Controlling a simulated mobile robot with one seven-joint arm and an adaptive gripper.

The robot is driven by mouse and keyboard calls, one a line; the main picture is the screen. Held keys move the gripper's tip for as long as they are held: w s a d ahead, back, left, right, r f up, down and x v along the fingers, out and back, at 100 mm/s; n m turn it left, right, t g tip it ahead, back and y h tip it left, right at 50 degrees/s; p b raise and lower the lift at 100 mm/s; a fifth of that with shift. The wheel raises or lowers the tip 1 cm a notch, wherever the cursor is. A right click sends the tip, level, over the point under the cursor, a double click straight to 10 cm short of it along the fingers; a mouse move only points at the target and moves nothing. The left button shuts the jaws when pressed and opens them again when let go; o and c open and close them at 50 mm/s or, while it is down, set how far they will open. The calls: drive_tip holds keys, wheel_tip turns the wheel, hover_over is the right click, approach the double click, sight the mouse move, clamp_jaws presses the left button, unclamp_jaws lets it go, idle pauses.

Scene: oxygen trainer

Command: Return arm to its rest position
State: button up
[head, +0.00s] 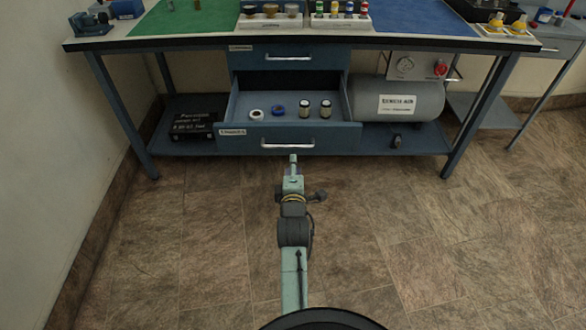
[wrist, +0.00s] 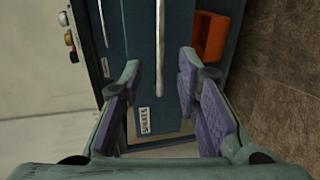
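My arm stretches forward from the bottom of the head view, with my gripper (head: 293,165) in front of the workbench's open lower drawer (head: 240,135). In the wrist view my gripper (wrist: 158,68) is open, its two purple-padded fingers apart with nothing held. The drawer's bar handle (wrist: 160,50) shows in the gap between the fingers, lying beyond them. I cannot tell the exact distance. The handle also shows in the head view (head: 287,145), just beyond my gripper. A white label (wrist: 144,120) is on the drawer front.
The drawer holds a white ring (head: 256,114), a blue ring (head: 278,109) and two small jars (head: 315,109). A grey tank (head: 402,104) and a black box (head: 194,124) sit on the lower shelf. An orange object (wrist: 210,38) shows beside the drawer front. The floor (head: 180,240) around my arm is clear.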

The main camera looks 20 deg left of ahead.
drive_tip(key=shift+s+d+r, duration=0.1)
drive_tip(key=shift+s, duration=0.25)
